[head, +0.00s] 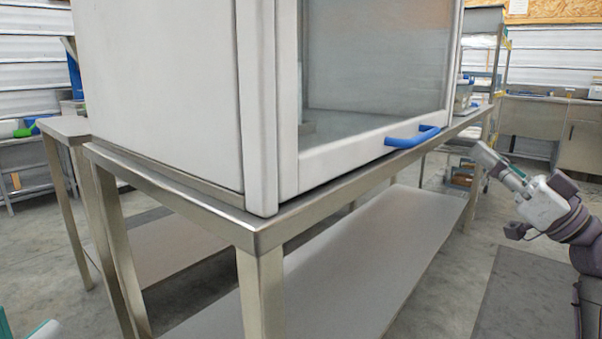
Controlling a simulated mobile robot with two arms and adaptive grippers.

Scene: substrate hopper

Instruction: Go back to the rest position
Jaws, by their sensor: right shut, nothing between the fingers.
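My right gripper (482,153) is at the right, in front of the cabinet's right end, its arm coming in from the right edge. Its fingers are together and hold nothing. It points up and to the left and looks clear of the bench and the blue handle (412,137). My left gripper is not in view; only small teal and white parts that look like mine show at the bottom left corner.
A large white cabinet (160,90) with a glass front (375,60) stands on a steel bench (330,205) with a lower shelf (330,270). Another table (64,127) stands at left. A shelf rack (483,42) and steel counters (535,118) are behind. Grey floor (455,285) at right is open.

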